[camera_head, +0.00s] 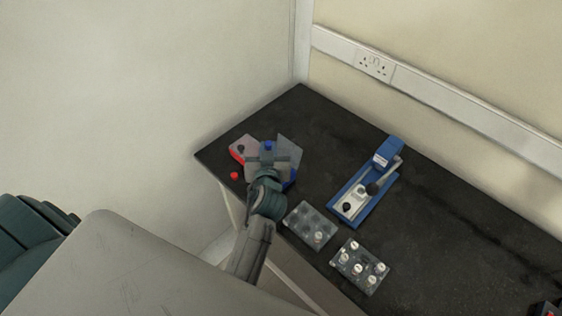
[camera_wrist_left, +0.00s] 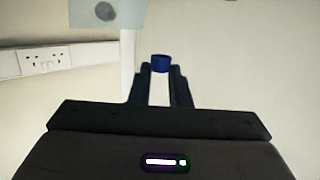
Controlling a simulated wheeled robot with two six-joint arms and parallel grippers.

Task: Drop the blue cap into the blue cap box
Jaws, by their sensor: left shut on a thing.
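My left gripper (camera_head: 268,153) is shut on the blue cap (camera_head: 268,145) and holds it over the far-left part of the dark table. In the left wrist view the blue cap (camera_wrist_left: 161,63) sits between the tips of the left gripper (camera_wrist_left: 162,72). A box with a blue lower part (camera_head: 291,181), which looks like the blue cap box, is beside and partly under the gripper. A grey translucent panel (camera_head: 291,150) stands next to it. Most of this box is hidden by my arm. My right gripper is not in view.
A red-based box (camera_head: 237,154) with a dark knob is left of the gripper. A red cap (camera_head: 234,176) lies near the table edge. Two clear trays (camera_head: 296,215) (camera_head: 343,270) and a blue-and-white device (camera_head: 350,207) stand to the right. The back middle of the table is clear.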

